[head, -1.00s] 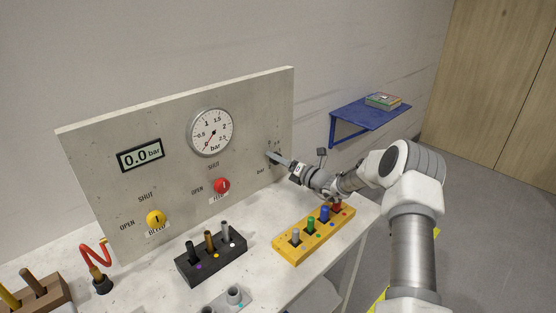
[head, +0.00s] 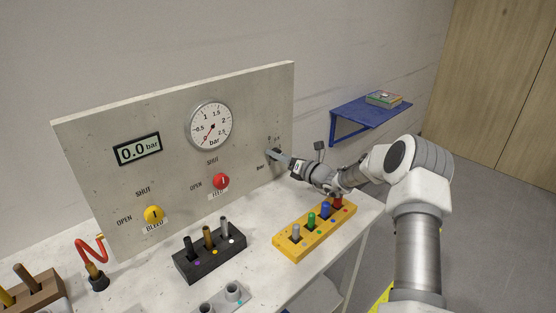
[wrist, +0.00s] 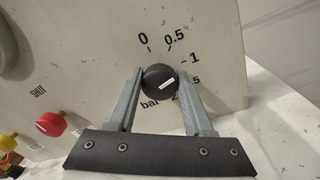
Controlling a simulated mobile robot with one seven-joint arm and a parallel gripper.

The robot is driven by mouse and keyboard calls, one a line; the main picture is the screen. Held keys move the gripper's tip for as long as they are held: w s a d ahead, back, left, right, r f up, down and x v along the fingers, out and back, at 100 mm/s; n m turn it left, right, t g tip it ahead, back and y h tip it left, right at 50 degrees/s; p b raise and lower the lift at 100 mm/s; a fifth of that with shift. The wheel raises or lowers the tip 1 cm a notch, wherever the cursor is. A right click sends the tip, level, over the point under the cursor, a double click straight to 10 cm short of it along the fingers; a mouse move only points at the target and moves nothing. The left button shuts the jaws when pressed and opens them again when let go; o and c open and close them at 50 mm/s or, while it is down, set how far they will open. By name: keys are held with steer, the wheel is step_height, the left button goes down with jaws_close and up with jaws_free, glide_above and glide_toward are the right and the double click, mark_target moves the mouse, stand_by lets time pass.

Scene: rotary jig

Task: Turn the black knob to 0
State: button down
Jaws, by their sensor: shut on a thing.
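The black knob (wrist: 157,78) is on the panel in the wrist view, with a dial of numbers around its upper right. The 0 (wrist: 143,38) is at its upper left, then 0.5 and 1, with a lower number partly hidden. The knob's white line slants right and slightly up, on the side of the 1 and the hidden number, away from the 0. My gripper (wrist: 157,82) is shut on the knob, one finger on each side. In the head view my gripper (head: 280,157) is at the panel's right end and mostly hides the knob.
The panel (head: 85,145) also bears a yellow BLEED knob (head: 153,215), a red FEED knob (head: 221,181), a gauge (head: 209,125) and a display (head: 138,149) reading 0.0 bar. A yellow rack (head: 287,251) stands below my arm, a black rack (head: 205,265) to its left.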

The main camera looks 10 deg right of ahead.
steer(key=n+b, duration=0.4)
steer(key=shift+f+n+b, duration=0.25)
steer(key=shift+n+b, duration=0.05)
steer(key=n+b, duration=0.3)
steer(key=b, duration=0.2)
steer(key=shift+a+f+n+h, duration=0.1)
steer(key=shift+n+h, duration=0.2)
steer(key=shift+h, duration=0.1)
steer(key=n+b, duration=0.4)
steer(key=b, duration=0.4)
steer(key=shift+s+n, duration=0.1)
steer(key=shift+n, duration=0.2)
steer(key=n+b, duration=0.1)
steer(key=b, duration=0.2)
steer(key=shift+r+n, duration=0.2)
steer(key=shift+n, duration=0.2)
steer(key=shift+r, duration=0.1)
steer(key=shift+c, duration=1.5)
jaws_free()
